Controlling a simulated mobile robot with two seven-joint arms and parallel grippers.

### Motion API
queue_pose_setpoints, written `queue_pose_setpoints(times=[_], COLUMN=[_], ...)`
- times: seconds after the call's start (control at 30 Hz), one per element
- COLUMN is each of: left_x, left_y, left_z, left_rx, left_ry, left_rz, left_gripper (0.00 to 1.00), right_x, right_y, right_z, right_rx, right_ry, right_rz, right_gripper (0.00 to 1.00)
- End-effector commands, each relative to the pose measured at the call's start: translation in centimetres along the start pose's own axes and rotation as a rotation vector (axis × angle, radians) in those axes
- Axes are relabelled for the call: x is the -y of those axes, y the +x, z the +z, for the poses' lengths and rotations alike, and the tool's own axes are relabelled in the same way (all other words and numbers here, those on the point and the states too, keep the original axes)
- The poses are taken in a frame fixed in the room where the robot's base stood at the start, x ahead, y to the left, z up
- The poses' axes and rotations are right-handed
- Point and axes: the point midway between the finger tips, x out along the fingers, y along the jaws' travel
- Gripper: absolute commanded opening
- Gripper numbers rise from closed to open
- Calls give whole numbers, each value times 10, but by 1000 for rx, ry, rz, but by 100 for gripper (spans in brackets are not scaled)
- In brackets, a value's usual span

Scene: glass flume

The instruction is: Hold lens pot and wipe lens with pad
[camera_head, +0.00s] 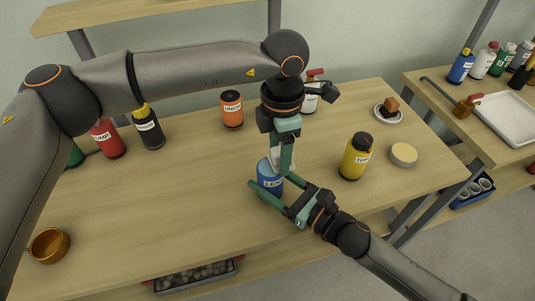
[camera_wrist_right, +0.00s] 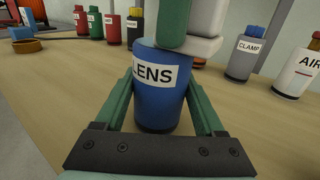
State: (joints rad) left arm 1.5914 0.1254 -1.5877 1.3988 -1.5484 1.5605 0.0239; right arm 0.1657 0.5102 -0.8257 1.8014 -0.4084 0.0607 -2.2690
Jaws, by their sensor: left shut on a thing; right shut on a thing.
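The blue lens pot (camera_head: 268,178) stands upright on the wooden bench; its white LENS label faces the right wrist view (camera_wrist_right: 150,76). My right gripper (camera_head: 268,188) is shut on the pot, with one green finger on each side of it. My left gripper (camera_head: 286,165) points down from above, shut on a white pad (camera_head: 276,158). The pad shows as a pale block at the pot's top edge in the right wrist view (camera_wrist_right: 203,46). It appears to rest on the top, but I cannot tell firm contact. The lens face is hidden by the pad and fingers.
A yellow bottle (camera_head: 356,157) and a cream disc (camera_head: 403,154) stand to the right. A saucer (camera_head: 388,114) with a brown block is behind them. An orange bottle (camera_head: 232,109) stands behind the pot. A wooden bowl (camera_head: 49,246) sits front left. The bench's left middle is clear.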

Motion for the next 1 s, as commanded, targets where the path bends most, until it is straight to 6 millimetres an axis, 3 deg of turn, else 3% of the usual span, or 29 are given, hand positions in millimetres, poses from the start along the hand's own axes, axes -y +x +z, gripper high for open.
queue_pose_setpoints(times=[0.07, 0.2, 0.7, 1.0], left_x=[0, -1, 0, 0], left_y=[1, -22, -67, -81], left_z=[8, 6, 6, 6], left_rx=[0, 2, 2, 1], left_ry=[1, 0, 0, 1], left_rz=[-1, 2, 1, 0], left_gripper=[9, 9, 9, 9], right_x=[0, 0, 0, 0], right_y=[0, 0, 0, 0], right_z=[0, 0, 0, 0], right_rx=[1, 0, 0, 0], right_ry=[-1, -1, -1, -1], right_rz=[1, 0, 0, 0], right_gripper=[8, 8, 8, 8])
